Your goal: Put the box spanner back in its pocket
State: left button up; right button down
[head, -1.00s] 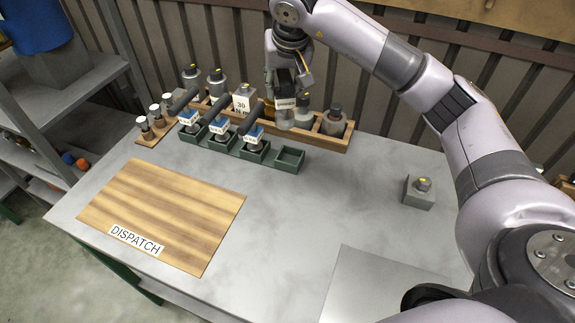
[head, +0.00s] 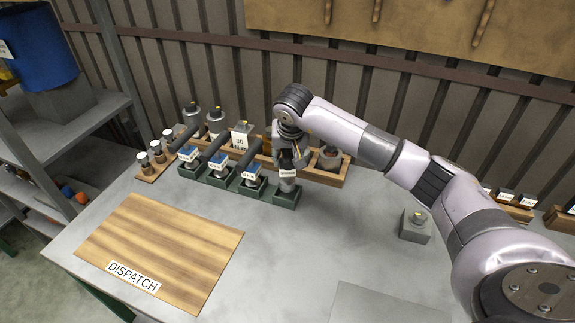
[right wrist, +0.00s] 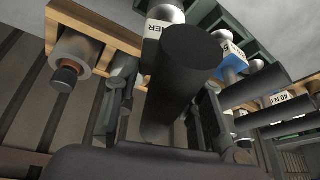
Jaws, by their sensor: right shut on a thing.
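The box spanner (head: 288,175) has a dark cylindrical grip, a white label and a grey lower end. My right gripper (head: 288,161) is shut on it. In the right wrist view the spanner's dark grip (right wrist: 182,75) lies between the fingers, and its label ends in "NER". In the head view the spanner's grey end is at the rightmost green pocket (head: 284,198), the end one of a row. I cannot tell whether it is inside the pocket or just above it. My left gripper is not in view.
A wooden rack (head: 325,178) with grey cylinders stands behind. A wooden DISPATCH board (head: 160,245) lies at the left front, and a grey block (head: 415,228) stands at right. The middle table is clear.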

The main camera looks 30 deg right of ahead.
jog(key=shift+f+p, duration=0.45)
jog(key=shift+f, duration=1.75)
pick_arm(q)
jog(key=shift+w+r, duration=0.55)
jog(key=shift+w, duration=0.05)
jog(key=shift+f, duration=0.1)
pick_arm(e)
jog(key=c, duration=1.1)
grip_release()
jog(key=shift+f, duration=0.15)
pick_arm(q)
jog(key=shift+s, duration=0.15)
pick_arm(e)
jog(key=shift+o, duration=0.2)
